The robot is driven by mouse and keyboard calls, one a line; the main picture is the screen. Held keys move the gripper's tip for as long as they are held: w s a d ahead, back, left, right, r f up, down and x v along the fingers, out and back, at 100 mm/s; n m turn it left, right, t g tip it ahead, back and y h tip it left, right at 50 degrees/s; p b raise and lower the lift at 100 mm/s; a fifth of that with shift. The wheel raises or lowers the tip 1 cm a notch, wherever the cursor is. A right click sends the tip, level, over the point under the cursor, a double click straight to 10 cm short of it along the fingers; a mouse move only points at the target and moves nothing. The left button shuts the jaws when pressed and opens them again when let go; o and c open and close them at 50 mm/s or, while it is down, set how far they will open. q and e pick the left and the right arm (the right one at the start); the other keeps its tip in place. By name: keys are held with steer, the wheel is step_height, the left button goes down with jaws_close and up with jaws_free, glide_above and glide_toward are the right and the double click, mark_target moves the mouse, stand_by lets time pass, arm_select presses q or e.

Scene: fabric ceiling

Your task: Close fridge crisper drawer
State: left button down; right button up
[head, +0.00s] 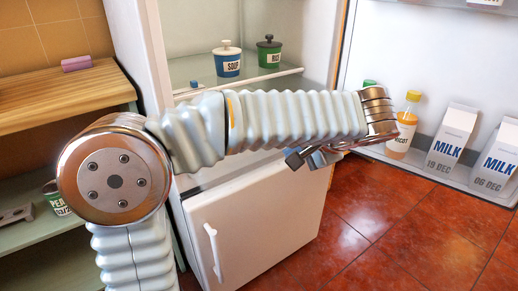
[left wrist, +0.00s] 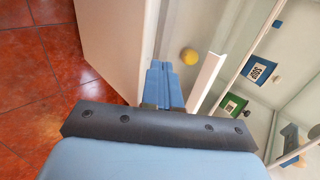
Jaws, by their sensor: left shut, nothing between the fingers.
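The fridge's lower white front (head: 260,225) with a vertical handle (head: 213,250) stands below the open interior. My left arm hides the area just above it, where a crisper drawer could be. My left gripper (head: 298,158) points left and down in front of this area. In the left wrist view, its blue fingers (left wrist: 164,85) are shut and empty. They lie between a large white panel (left wrist: 115,40) and a short white strip (left wrist: 207,82). A yellow round thing (left wrist: 189,56) sits beyond the fingertips. I cannot tell whether the strip belongs to the drawer.
The fridge door (head: 400,50) is open at the right, with milk cartons (head: 452,135) and a bottle (head: 404,122). A blue soup pot (head: 228,65) and a green rice pot (head: 268,58) stand on the shelf. A wooden counter (head: 60,92) is at left. Red floor tiles (head: 400,235) are clear.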

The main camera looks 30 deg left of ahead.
arm_select(q)
steer(key=w+a+f, duration=0.4)
steer(key=a+f, duration=0.2)
steer(key=a, duration=0.5)
arm_select(e)
steer(key=shift+r, duration=0.1)
